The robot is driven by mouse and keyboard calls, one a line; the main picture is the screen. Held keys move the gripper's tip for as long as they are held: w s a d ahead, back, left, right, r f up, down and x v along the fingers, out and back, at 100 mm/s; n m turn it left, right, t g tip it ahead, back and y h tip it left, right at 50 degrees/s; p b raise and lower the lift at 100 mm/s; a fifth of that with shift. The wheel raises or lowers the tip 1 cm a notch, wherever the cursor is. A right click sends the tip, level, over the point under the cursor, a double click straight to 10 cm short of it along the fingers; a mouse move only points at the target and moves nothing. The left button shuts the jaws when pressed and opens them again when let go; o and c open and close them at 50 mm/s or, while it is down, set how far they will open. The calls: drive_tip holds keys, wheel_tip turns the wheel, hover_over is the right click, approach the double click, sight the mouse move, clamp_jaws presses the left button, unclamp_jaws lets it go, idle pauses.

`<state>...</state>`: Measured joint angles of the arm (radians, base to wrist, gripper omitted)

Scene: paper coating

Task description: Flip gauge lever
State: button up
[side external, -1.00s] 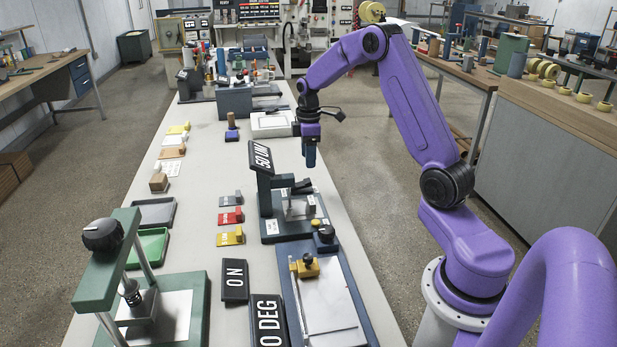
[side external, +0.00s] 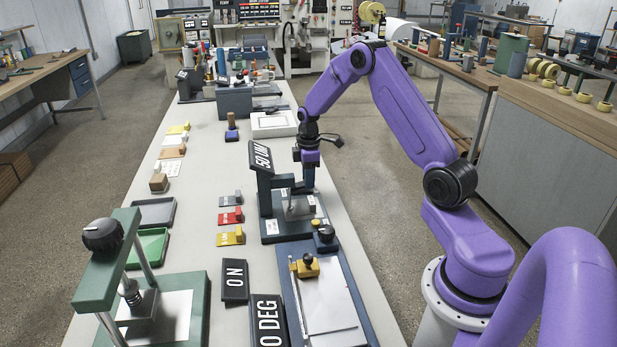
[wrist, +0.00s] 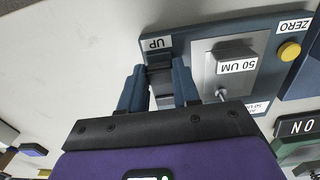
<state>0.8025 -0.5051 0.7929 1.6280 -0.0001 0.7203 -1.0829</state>
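The thickness gauge stands on a dark blue-grey base (side external: 294,226) with a tilted "50 UM" display (side external: 261,157). In the wrist view, its silver plate (wrist: 207,80) carries a dark block labelled "50 UM" (wrist: 236,64). The dark lever (wrist: 160,84) sits beside the "UP" label (wrist: 157,44). My gripper (wrist: 160,82) is low over the gauge, also seen in the side view (side external: 301,188). Its two blue fingers are apart, one on each side of the lever. I cannot tell whether they touch it. The fingers hide part of the lever.
A yellow button (wrist: 289,51) by a "ZERO" label sits on the gauge base. A blue coating bed with a yellow applicator (side external: 305,266) lies just in front. Small coloured blocks, such as the red one (side external: 231,216), lie to the left. The white table is clear between them.

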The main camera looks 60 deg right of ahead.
drive_tip(key=shift+c, duration=1.3)
drive_tip(key=shift+s+d+f+t+y, duration=0.15)
drive_tip(key=shift+t+y, duration=0.3)
drive_tip(key=shift+s+d+f+t+y, duration=0.1)
drive_tip(key=shift+s+f+t+y, duration=0.05)
drive_tip(key=shift+t+y, duration=0.3)
drive_tip(key=o, duration=1.1)
drive_tip(key=shift+c, duration=0.2)
drive_tip(key=shift+r, duration=0.1)
drive_tip(key=v, duration=1.7)
drive_tip(key=shift+s+d, duration=0.1)
drive_tip(key=shift+d, duration=0.05)
